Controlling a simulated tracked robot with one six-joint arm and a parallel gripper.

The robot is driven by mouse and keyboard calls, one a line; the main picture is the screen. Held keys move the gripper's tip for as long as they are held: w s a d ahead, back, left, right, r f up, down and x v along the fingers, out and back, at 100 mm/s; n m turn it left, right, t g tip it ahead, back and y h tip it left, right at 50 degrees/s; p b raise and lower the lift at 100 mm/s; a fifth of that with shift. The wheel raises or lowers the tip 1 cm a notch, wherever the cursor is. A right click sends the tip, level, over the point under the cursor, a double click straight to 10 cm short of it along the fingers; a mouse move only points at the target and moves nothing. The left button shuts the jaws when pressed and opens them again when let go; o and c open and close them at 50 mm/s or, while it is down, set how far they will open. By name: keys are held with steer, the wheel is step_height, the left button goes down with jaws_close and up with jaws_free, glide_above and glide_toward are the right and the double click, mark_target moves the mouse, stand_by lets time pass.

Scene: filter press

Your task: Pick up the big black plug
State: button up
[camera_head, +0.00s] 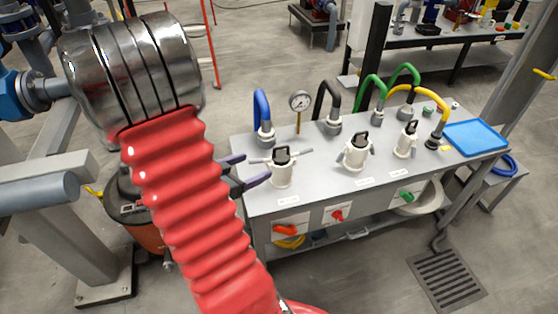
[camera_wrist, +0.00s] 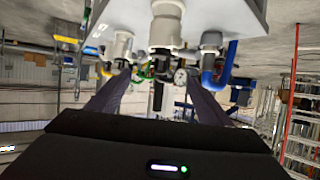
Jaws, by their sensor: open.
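My gripper (camera_head: 256,167) is open at the bench's left edge, its two purple-grey fingers to the left of the leftmost white fitting (camera_head: 281,172). The wrist view is upside down; there the open gripper (camera_wrist: 158,73) has nothing clearly held between its fingers. A thick black hose (camera_head: 320,96) curves down into a grey coupling (camera_head: 333,125) at the bench's back. Several white fittings have black tops, including the middle one (camera_head: 357,153). A black end piece (camera_head: 433,143) sits below the yellow hose. I cannot tell for sure which black part is the big plug.
The grey bench (camera_head: 320,190) also carries a blue hose (camera_head: 261,105), a gauge (camera_head: 300,101), green hoses (camera_head: 372,86) and a blue tray (camera_head: 476,137). Coloured valve handles line its front. A black and orange drum (camera_head: 140,230) stands left, behind my arm. Floor is clear in front.

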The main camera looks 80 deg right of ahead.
stand_by(0.3)
glide_toward(286, 152)
steer(key=shift+s+f, duration=0.1)
steer(key=shift+f, duration=0.05)
stand_by(0.5)
steer(key=shift+d, duration=0.15)
steer(key=shift+x, duration=2.5)
steer(key=shift+d, duration=0.1)
steer(key=shift+c, duration=0.3)
steer(key=c, duration=1.1)
steer(key=shift+c, duration=0.2)
